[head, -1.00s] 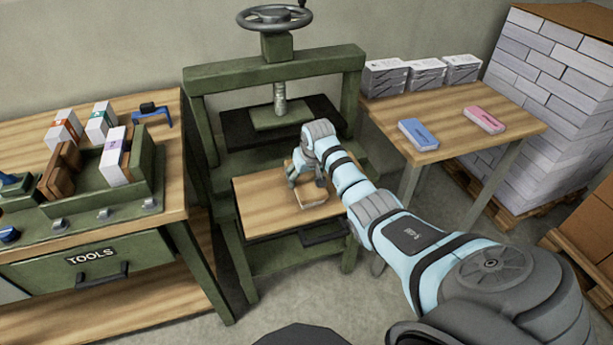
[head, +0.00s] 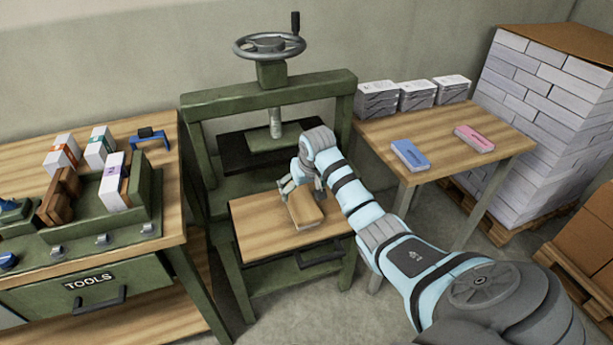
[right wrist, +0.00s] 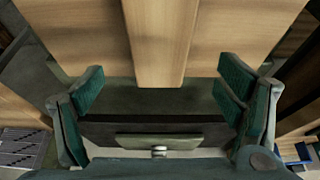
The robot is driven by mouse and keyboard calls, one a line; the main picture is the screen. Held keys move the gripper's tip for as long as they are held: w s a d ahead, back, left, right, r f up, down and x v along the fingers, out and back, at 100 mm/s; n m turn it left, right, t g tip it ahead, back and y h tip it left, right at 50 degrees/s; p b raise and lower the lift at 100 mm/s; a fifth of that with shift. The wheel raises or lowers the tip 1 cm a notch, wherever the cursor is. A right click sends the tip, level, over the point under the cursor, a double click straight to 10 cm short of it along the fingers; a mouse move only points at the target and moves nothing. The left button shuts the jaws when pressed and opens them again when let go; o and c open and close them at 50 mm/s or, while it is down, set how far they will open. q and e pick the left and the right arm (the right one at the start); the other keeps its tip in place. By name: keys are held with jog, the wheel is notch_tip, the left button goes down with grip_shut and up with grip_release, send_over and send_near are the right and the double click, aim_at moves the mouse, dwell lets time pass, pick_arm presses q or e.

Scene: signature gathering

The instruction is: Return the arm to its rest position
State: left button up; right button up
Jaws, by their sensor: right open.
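My right gripper (head: 299,184) is over the pull-out wooden board of the green press, on the far side of a tan block (head: 306,208). The block lies on the board (head: 262,226). In the right wrist view the teal finger pads (right wrist: 162,106) stand wide apart with nothing held between them. The block (right wrist: 160,42) shows there just beyond the fingertips, on the board. Whether any finger still touches it is hard to tell. My left gripper is out of view.
The press frame (head: 265,92) with its handwheel (head: 268,45) stands close behind my right gripper. A workbench (head: 150,215) is at left. A side table (head: 455,130) with a blue pack (head: 410,154), a pink pack (head: 474,137) and paper stacks is at right.

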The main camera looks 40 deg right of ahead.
jog(key=v, duration=0.5)
jog(key=shift+r+p, duration=0.1)
jog(key=shift+p, duration=0.2)
